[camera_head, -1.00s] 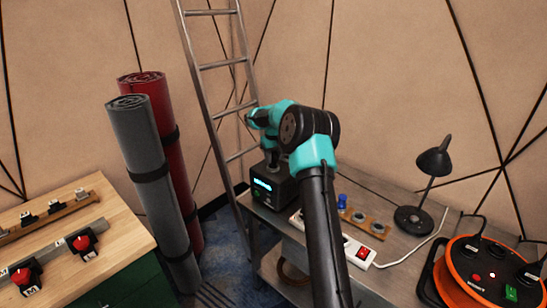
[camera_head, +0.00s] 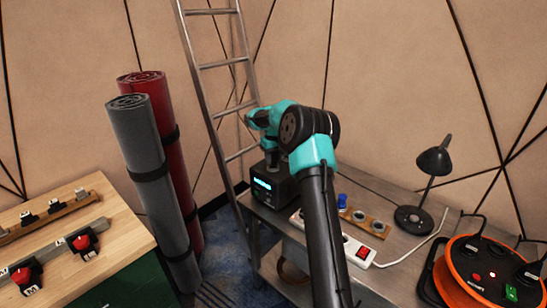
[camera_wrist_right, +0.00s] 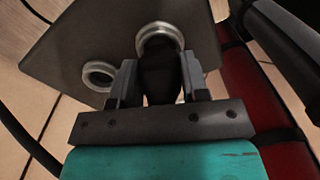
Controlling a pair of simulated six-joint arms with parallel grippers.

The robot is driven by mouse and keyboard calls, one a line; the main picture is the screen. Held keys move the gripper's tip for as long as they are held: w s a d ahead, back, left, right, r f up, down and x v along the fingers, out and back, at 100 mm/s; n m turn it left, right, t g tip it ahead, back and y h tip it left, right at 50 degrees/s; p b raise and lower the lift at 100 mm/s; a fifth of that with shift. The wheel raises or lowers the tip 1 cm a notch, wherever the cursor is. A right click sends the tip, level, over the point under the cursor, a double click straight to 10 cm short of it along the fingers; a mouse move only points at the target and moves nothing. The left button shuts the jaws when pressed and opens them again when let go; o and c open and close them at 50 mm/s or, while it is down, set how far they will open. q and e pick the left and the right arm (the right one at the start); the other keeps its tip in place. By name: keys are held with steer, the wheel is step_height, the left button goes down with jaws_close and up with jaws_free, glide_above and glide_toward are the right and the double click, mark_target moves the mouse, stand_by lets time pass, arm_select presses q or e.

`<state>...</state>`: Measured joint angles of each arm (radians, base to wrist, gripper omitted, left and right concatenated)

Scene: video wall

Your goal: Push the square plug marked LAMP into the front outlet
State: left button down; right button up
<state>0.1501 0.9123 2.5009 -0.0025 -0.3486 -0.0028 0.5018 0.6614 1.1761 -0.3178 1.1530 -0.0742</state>
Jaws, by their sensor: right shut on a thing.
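In the right wrist view my right gripper (camera_wrist_right: 160,82) is shut on a dark plug (camera_wrist_right: 161,72). The plug's far end is at a metal-ringed outlet (camera_wrist_right: 158,34) in a dark panel (camera_wrist_right: 205,42). I cannot tell how deep it sits, and no LAMP marking is readable. A second ringed outlet (camera_wrist_right: 98,75) is free, to the left. In the head view my right gripper (camera_head: 271,148) is over a black box (camera_head: 278,191) with a lit blue display, partly hidden by my own arm. My left gripper is not in view.
A desk lamp (camera_head: 414,218), a power strip (camera_head: 357,251) with a red switch and an orange cable reel (camera_head: 470,280) stand on the grey table. A ladder (camera_head: 215,67) stands behind the box. Grey (camera_head: 148,150) and red (camera_head: 160,105) rolls stand left. A wooden bench (camera_head: 120,225) holds several plugs.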

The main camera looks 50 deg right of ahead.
steer(key=shift+f, duration=0.9)
stand_by(0.9)
steer(key=o, duration=1.5)
steer(key=shift+r, duration=0.15)
steer(key=shift+r, duration=2.85)
